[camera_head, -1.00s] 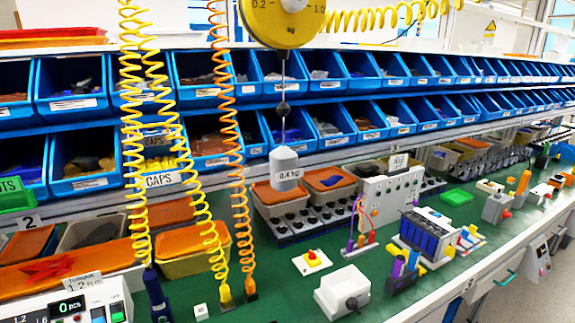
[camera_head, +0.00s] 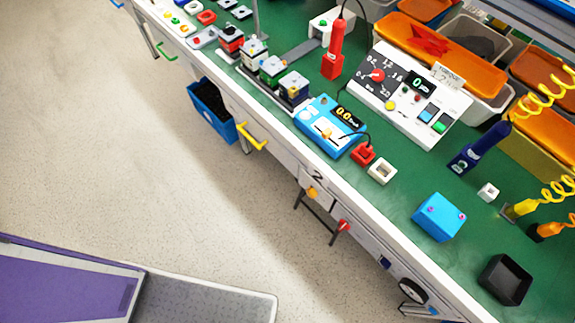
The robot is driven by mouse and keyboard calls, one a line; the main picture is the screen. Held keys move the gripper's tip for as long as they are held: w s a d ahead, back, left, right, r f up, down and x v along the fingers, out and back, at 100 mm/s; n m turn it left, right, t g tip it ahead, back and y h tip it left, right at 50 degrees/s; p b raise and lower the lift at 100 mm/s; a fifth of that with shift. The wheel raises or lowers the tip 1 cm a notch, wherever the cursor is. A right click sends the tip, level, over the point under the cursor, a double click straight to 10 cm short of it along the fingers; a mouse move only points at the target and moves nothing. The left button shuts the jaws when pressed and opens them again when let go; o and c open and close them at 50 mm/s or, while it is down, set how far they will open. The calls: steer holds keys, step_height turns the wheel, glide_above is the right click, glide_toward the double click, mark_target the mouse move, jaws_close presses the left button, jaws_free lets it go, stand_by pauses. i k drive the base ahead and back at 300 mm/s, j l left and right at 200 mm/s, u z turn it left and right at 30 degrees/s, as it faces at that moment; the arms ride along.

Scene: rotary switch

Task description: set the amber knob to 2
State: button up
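An amber knob (camera_head: 312,192) sits on the front face of the green-topped bench, just below a plate marked 2 (camera_head: 317,177). A red knob (camera_head: 344,226) is on the same front face, lower and to the right. A small orange knob or lever (camera_head: 327,133) also shows on a blue box on the bench top. Scale marks around the amber knob are too small to read, so its setting cannot be told. My gripper is not in view.
A white control box (camera_head: 405,95) with a red-pointer dial stands on the bench. A blue block (camera_head: 439,217) and a black tray (camera_head: 505,279) lie near its front edge. A yellow handle (camera_head: 252,137) sticks out from the bench front. The pale floor (camera_head: 150,150) before it is clear.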

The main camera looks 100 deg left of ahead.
mark_target(311, 192)
steer(key=u, duration=0.45)
steer(key=k+l+u, duration=0.1)
steer(key=u, duration=0.75)
steer(key=k+u, duration=0.1)
steer(key=u, duration=0.35)
